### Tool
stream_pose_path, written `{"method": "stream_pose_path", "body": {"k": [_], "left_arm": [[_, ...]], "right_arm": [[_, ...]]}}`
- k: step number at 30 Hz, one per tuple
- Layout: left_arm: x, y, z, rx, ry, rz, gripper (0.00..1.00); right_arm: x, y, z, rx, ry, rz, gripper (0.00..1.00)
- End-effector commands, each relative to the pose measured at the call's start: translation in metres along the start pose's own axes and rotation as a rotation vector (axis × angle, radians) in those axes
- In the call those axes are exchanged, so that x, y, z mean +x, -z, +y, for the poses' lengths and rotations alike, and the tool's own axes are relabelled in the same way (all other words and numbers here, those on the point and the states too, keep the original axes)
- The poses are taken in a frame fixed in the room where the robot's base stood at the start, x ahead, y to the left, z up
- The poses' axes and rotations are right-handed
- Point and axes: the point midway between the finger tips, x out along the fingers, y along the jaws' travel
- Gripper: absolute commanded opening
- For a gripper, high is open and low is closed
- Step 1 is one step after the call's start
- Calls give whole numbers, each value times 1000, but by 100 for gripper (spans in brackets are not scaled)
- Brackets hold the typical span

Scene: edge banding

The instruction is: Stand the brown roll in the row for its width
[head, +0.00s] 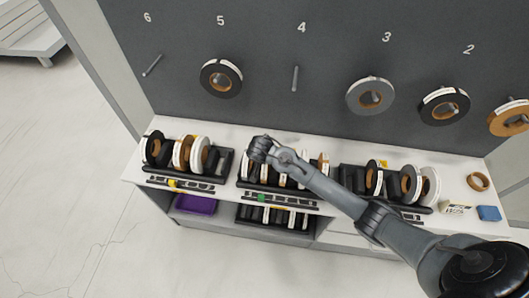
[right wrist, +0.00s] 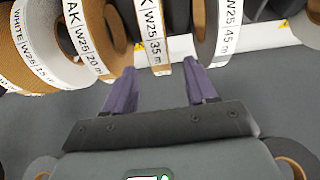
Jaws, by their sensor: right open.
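My right gripper (head: 258,150) is over the left part of the middle rack (head: 243,183). In the right wrist view its two purple fingers (right wrist: 160,80) are apart. A narrow brown-edged roll labelled "AK W25 35 m" (right wrist: 153,40) stands ahead, its near edge showing between the fingertips; I see no contact. A brown roll labelled "AK W25 20 m" (right wrist: 90,35) stands left of it. Other brown rolls are one lying flat on the right of the counter (head: 478,181), one in the left rack (head: 183,152) and one hanging at far right (head: 509,119). Which one the task means is unclear. My left gripper is out of view.
A right rack (head: 405,208) holds several upright rolls. Numbered pegs on the grey board (head: 265,50) carry rolls; pegs 4 (head: 295,78) and 6 (head: 152,65) are bare. A blue block (head: 488,213) sits at the right counter edge. A purple bin (head: 196,205) is below.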

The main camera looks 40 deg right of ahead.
Motion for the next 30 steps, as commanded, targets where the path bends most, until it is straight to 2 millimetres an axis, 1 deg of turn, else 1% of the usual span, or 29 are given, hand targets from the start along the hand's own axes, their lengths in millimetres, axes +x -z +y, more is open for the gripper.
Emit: {"method": "stream_pose_path", "body": {"k": [1,3,6,9,13,16,17,20,21,23,24,27,30], "left_arm": [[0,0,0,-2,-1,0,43],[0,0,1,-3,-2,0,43],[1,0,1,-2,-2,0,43],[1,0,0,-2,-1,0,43],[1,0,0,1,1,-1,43],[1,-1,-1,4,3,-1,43],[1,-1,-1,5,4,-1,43],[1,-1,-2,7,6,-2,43],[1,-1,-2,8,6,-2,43],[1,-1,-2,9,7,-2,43],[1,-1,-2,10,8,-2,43],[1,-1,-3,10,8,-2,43],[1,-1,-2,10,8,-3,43]], "right_arm": [[-10,0,-1,1,4,1,57],[-21,0,-1,1,4,0,57],[-34,-1,-1,0,3,0,57],[-43,-1,-1,-1,2,-1,57],[-50,-3,0,-6,3,-3,57],[-52,-17,2,-46,15,-19,57],[-52,-24,4,-69,21,-27,57],[-58,-61,11,-179,60,-65,57],[-62,-78,16,-236,81,-83,57],[-70,-106,25,-326,119,-110,57],[-77,-125,33,-390,146,-128,57],[-97,-164,55,-540,213,-162,57],[-119,-194,79,-670,274,-180,57]]}}
